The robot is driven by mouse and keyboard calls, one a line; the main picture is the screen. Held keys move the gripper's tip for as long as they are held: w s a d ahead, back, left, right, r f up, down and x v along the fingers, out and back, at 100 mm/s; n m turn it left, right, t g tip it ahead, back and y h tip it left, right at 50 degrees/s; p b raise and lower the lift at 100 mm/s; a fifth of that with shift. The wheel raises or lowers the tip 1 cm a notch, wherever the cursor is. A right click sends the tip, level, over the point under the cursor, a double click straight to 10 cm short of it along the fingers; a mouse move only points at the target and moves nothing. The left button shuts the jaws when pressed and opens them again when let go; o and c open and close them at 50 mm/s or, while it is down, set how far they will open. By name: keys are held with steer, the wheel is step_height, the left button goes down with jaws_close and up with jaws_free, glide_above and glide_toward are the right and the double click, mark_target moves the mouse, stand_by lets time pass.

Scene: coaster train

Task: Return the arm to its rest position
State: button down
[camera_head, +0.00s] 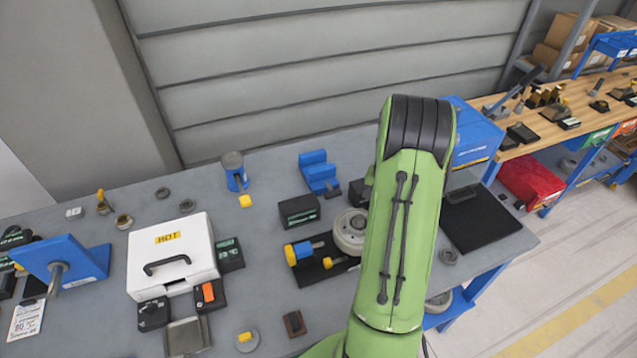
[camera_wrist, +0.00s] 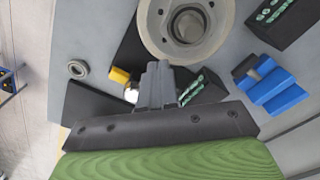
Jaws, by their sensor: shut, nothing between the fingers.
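My green arm rises from the bottom of the head view and covers the right part of the grey table (camera_head: 270,205). My gripper is hidden behind the arm in that view. In the wrist view my gripper (camera_wrist: 158,68) shows with its grey fingers together and nothing between them. It is over the table, beside a round grey metal part with a bored centre (camera_wrist: 150,35). That part also shows partly in the head view (camera_head: 349,232), left of my arm.
A white box marked HOT (camera_head: 172,255) stands left of centre. A blue angled bracket (camera_head: 65,262) is at far left, and a blue block (camera_head: 318,172) at the back. A black pad (camera_head: 480,218) and a blue case (camera_head: 478,130) are right of my arm. A wooden bench (camera_head: 545,125) stands beyond.

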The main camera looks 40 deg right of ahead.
steer(key=w+a+r+n+t+h+b, duration=0.1)
steer(key=a+r+n+t+b, duration=0.35)
steer(key=a+r, duration=1.25)
steer(key=s+a+n+t+y+p, duration=0.1)
steer(key=s+a+n, duration=0.7)
steer(key=s+a, duration=0.4)
steer(key=a+r, duration=0.1)
steer(key=a, duration=0.2)
steer(key=shift+s+a+p, duration=0.3)
steer(key=shift+p, duration=0.05)
